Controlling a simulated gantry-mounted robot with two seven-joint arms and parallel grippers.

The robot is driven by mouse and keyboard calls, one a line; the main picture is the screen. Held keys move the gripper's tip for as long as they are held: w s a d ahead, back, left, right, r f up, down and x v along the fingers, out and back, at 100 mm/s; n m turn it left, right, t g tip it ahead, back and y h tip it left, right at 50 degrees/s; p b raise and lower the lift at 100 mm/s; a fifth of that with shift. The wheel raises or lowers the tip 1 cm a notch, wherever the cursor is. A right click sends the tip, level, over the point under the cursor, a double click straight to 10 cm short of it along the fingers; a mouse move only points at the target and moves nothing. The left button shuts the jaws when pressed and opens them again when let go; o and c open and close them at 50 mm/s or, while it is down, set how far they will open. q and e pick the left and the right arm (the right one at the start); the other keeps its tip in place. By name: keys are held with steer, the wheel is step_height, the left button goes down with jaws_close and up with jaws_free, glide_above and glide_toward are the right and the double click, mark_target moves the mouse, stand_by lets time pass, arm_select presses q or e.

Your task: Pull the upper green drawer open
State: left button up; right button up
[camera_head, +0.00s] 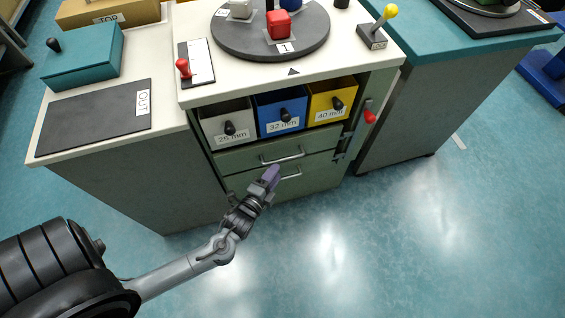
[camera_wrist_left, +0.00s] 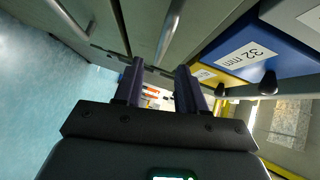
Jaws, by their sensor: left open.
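The upper green drawer (camera_head: 242,159) sits shut below the row of bins, with a metal bar handle (camera_head: 283,157) across its front. The lower green drawer (camera_head: 312,180) is shut under it and has a similar handle (camera_head: 291,176). My left gripper (camera_head: 271,176) is in front of the drawers, just below the upper handle in the head view. In the left wrist view my left gripper (camera_wrist_left: 160,68) is open and empty. The upper handle (camera_wrist_left: 170,32) lines up between its fingers there; contact is not visible. The lower handle (camera_wrist_left: 66,18) is to their left. My right gripper is not in view.
Bins labelled 25 mm (camera_head: 227,122), 32 mm (camera_head: 280,112) and 40 mm (camera_head: 331,101) stand above the drawers, with black knobs sticking out. The floor (camera_head: 330,250) in front is clear.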

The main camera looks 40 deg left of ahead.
arm_select(q)
steer(key=b+x, duration=0.2)
steer(key=x, duration=0.4)
steer(key=shift+w, duration=0.25)
jaws_close()
